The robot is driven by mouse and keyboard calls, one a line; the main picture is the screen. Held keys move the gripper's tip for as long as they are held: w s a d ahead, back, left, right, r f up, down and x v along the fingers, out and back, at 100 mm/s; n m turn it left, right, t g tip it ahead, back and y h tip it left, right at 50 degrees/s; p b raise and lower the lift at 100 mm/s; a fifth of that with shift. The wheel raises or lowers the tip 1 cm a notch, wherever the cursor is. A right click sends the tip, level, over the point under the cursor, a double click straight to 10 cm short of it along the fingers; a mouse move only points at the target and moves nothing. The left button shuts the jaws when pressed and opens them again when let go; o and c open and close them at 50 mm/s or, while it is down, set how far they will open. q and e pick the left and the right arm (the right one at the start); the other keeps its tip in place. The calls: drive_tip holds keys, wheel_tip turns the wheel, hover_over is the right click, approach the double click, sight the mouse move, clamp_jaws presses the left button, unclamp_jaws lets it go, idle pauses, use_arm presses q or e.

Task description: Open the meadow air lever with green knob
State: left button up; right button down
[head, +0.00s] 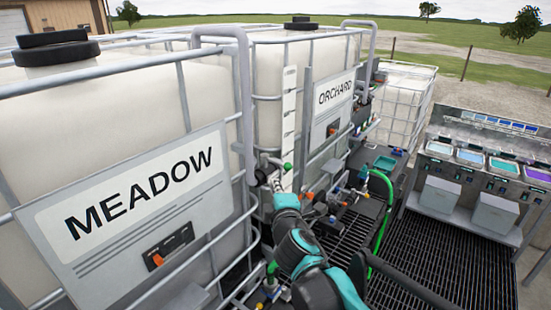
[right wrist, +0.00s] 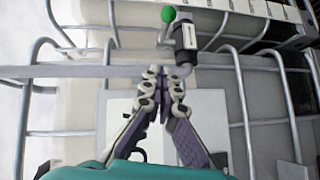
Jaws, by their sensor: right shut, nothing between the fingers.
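A green knob (head: 287,167) sits on a lever close to my right gripper (head: 274,181), beside the cage between the meadow and orchard tanks. In the right wrist view the green knob (right wrist: 168,14) tops a thin upright stem beside a black and grey valve body (right wrist: 185,38). My right gripper (right wrist: 160,75) is shut and empty, its fingertips below the knob and apart from it in that picture. A second green knob (head: 271,267) shows low beside the meadow tank. I cannot tell which knob belongs to the meadow air lever. My left gripper is not in view.
The meadow sign (head: 140,195) hangs on the near tank's cage, and the orchard sign (head: 334,92) on the farther one. Metal cage bars (right wrist: 100,71) surround my right gripper. A green hose (head: 384,205) rises over the grating. A bench with trays (head: 487,160) stands at right.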

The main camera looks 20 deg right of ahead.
drive_tip(key=p, duration=0.1)
approach(278, 164)
drive_tip(key=w+a, duration=0.3)
drive_tip(key=shift+w+d+f+p, duration=0.15)
drive_tip(key=shift+w+d+p, duration=0.45)
drive_tip(key=shift+w+d, duration=0.65)
drive_tip(key=shift+w+d+f, duration=0.2)
drive_tip(key=shift+w+d, duration=0.15)
drive_tip(key=shift+d, duration=0.1)
drive_tip(key=shift+d, duration=0.15)
